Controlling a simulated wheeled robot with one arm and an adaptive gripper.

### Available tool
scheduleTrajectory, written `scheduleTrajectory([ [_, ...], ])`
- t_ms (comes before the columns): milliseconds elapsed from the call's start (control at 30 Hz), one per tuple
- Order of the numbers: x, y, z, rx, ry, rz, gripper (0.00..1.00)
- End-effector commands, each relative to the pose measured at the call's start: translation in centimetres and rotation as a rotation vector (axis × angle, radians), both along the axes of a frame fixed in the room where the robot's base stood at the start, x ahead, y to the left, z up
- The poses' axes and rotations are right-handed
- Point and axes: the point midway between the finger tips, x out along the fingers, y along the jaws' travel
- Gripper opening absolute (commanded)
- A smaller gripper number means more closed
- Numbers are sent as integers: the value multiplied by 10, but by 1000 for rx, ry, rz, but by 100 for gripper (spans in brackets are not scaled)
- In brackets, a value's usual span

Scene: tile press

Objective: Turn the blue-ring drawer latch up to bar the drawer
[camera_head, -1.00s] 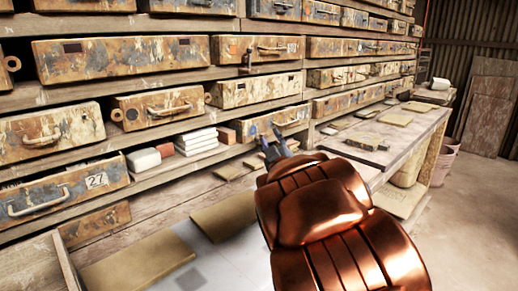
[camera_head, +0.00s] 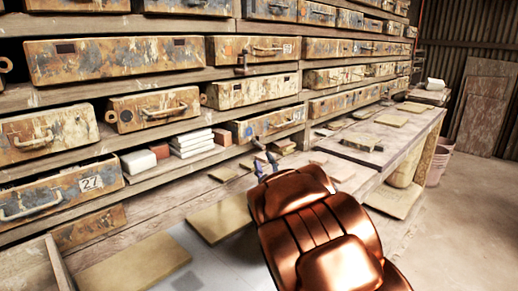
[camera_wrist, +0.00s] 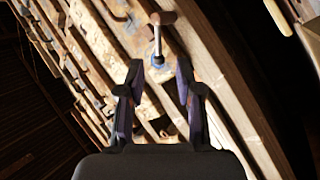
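The latch (camera_wrist: 158,38) shows at the top middle of the wrist view, with a brown cross handle on a pale metal shaft. A blue ring (camera_wrist: 158,61) shows around the shaft's lower end. My gripper (camera_wrist: 159,76) is open and empty, its two dark fingers apart with the latch beyond their tips, not between them. In the head view my gripper (camera_head: 264,156) is in front of a low drawer (camera_head: 272,125) with blue-grey patches. My copper wrist hides what lies behind it, and I cannot clearly make out the blue ring in the head view.
Rows of worn drawers (camera_head: 118,60) fill the rack at left and back. A dark upright fitting (camera_head: 243,63) stands at a drawer above. White and red tiles (camera_head: 192,142) sit on a shelf. Flat boards (camera_head: 222,217) lie on the bench. Open floor (camera_head: 470,215) is at right.

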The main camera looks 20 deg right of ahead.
Motion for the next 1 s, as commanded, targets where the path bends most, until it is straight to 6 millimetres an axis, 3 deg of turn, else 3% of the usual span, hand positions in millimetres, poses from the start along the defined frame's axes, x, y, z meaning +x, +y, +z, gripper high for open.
scheduleTrajectory([
  [600, 61, -10, 22, -1, -3, 0, 35],
  [1000, 69, -11, 25, -2, -4, -1, 35],
])
